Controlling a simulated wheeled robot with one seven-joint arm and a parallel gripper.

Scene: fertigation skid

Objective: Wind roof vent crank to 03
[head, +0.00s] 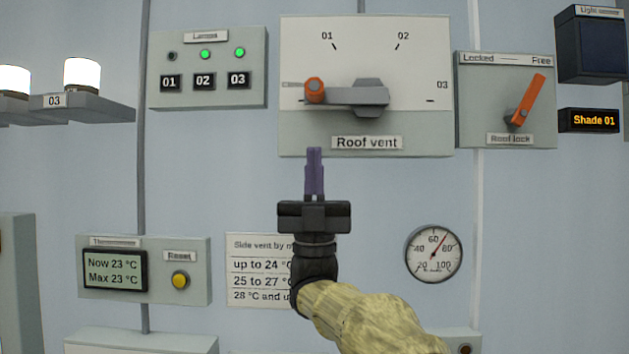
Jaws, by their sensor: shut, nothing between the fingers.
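The roof vent panel (365,135) is on the wall at the top middle of the head view. Its grey crank arm (352,96) lies level from the hub at right to an orange knob (314,91) at left. The knob is at the left mark, whose label is hidden or unreadable. Marks 01, 02 and 03 run around the dial, with 03 (442,85) at the far right. My gripper (314,152) points up, just below the panel and under the knob. Its purple fingers are shut and empty, apart from the knob in the picture.
The roof lock lever (526,100) at right is tilted up toward Free. The lamp panel (208,68) at left shows two green lights, by 02 and 03. The display (589,120) reads Shade 01. A thermometer box (144,270), a paper sign (258,268) and a gauge (433,254) are lower down.

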